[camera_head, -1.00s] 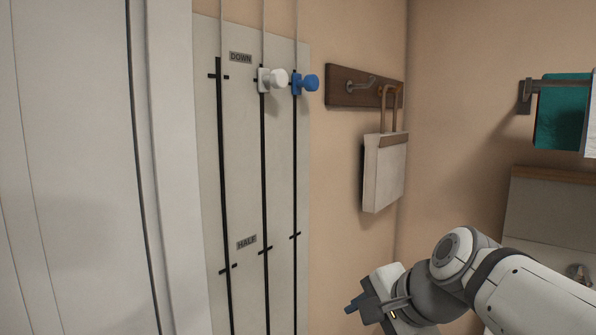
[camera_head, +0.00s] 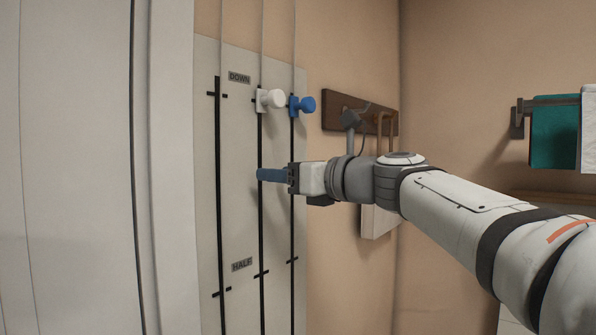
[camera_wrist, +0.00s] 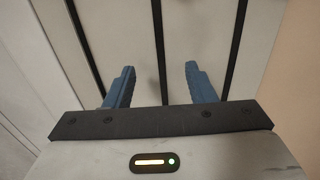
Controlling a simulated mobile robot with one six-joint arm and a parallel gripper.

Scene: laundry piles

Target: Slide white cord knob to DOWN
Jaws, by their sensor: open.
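The white cord knob (camera_head: 271,99) sits on the middle black track (camera_head: 261,215) of the wall panel, a little below the DOWN label (camera_head: 239,77). The blue knob (camera_head: 303,105) sits on the right track at about the same height. My gripper (camera_head: 272,175) is in front of the panel, below both knobs and apart from them. In the wrist view my gripper (camera_wrist: 158,85) is open and empty, its blue fingers on either side of the middle track (camera_wrist: 159,50). Neither knob shows in the wrist view.
The HALF label (camera_head: 242,265) and its tick marks are lower on the panel (camera_head: 207,180). A wooden hook rail (camera_head: 335,108) with a hanging bag (camera_head: 377,221) is partly behind my arm. A teal towel (camera_head: 553,133) hangs at the right.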

